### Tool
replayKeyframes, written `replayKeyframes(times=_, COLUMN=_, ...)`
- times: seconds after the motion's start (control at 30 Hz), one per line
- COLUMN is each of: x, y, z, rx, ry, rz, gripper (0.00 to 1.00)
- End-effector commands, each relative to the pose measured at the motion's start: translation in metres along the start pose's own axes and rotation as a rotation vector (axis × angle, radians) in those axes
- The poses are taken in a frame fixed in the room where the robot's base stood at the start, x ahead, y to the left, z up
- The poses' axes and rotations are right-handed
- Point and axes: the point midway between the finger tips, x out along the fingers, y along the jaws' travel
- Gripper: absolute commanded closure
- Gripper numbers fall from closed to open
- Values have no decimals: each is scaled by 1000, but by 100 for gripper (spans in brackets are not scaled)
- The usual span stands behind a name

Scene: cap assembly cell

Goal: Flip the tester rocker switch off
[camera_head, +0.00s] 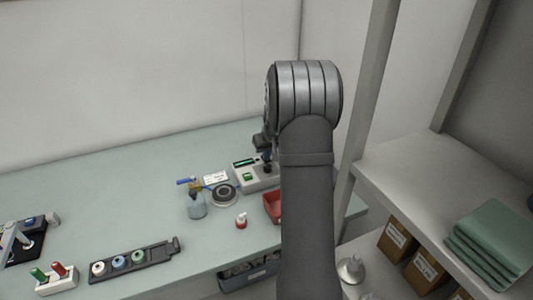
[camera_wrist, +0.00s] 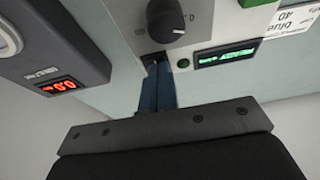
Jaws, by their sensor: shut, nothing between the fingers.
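The tester is a pale box (camera_head: 262,183) at the back right of the bench, partly behind my arm. In the wrist view its panel (camera_wrist: 205,20) shows a black knob (camera_wrist: 165,22), a lit green display (camera_wrist: 226,55) and a small green round light or button (camera_wrist: 184,63). My gripper (camera_wrist: 155,66) is shut and empty, its blue fingers pointing at the panel's edge below the knob. A small black part (camera_wrist: 149,61), perhaps the rocker switch, shows at the fingertips. The fingers hide most of it, so its position and any contact are unclear.
A grey device with a red digital display (camera_wrist: 60,86) stands beside the tester. A shelf (camera_head: 430,180) is at the right. The bench's middle left is clear.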

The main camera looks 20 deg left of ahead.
Motion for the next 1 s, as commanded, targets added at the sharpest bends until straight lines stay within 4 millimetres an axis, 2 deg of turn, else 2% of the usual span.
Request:
replayKeyframes(times=0.13, x=-2, y=0, z=2, rx=0, ry=-6, rz=-1, gripper=100)
replayKeyframes(times=0.23, x=-13, y=0, z=-2, rx=0, ry=-2, rz=0, gripper=100)
replayKeyframes(times=0.4, x=-50, y=0, z=-9, rx=0, ry=2, rz=1, gripper=100)
replayKeyframes(times=0.7, x=-115, y=0, z=-8, rx=0, ry=2, rz=1, gripper=100)
replayKeyframes(times=0.8, x=-128, y=0, z=-8, rx=0, ry=1, rz=1, gripper=100)
replayKeyframes(times=1.0, x=-139, y=0, z=-8, rx=0, ry=1, rz=0, gripper=100)
